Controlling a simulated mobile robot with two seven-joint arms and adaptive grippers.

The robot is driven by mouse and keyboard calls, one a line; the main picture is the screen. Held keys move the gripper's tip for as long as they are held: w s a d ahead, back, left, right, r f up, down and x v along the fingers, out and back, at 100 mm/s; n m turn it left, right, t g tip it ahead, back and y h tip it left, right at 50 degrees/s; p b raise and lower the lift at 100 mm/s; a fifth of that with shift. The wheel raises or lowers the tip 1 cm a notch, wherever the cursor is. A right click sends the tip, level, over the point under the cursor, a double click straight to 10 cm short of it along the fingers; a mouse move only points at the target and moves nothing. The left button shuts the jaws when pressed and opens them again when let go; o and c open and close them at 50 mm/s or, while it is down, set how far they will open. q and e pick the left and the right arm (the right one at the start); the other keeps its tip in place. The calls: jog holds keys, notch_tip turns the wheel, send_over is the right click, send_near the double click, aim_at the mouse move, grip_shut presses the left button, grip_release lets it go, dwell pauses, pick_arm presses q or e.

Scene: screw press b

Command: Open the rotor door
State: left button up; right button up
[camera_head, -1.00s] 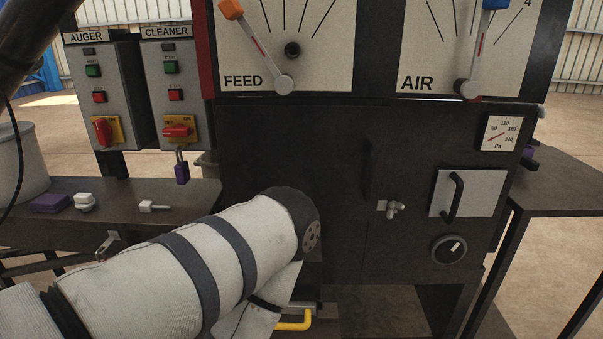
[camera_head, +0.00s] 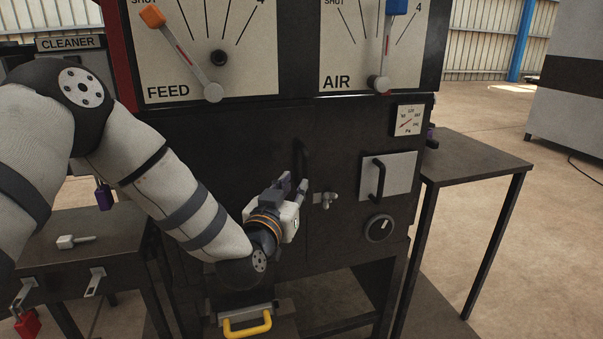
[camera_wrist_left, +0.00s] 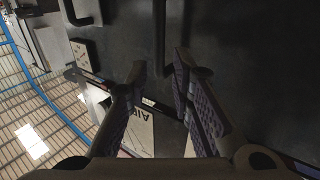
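The dark front of the press carries a door with a black vertical bar handle (camera_head: 302,158). A small metal wing latch (camera_head: 326,200) sits lower and to the right of that handle. My left gripper (camera_head: 293,186) is in front of the door, just below the handle and left of the latch. In the left wrist view its fingers (camera_wrist_left: 160,65) are apart, with the black handle (camera_wrist_left: 161,35) showing between and beyond the fingertips. I cannot tell whether they touch it. The door looks closed. My right gripper is not in view.
A grey panel with a black handle (camera_head: 402,174), a round knob (camera_head: 380,228) and a gauge (camera_head: 408,120) are to the right. The FEED lever (camera_head: 185,55) and AIR lever (camera_head: 386,45) are above. A yellow handle (camera_head: 247,325) is below. Side tables (camera_head: 480,155) flank the press.

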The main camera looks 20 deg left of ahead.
aim_at(304, 173)
pick_arm(q)
jog(key=w, duration=0.3)
jog(key=w+b, duration=0.1)
jog(key=w, duration=0.1)
jog(key=w+f, duration=0.1)
jog(key=w, duration=0.2)
jog(key=shift+w, duration=0.35)
jog(key=shift+w+r, duration=0.15)
jog(key=shift+r, duration=0.1)
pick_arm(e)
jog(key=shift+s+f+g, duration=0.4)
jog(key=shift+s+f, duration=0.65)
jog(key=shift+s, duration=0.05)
pick_arm(q)
grip_shut()
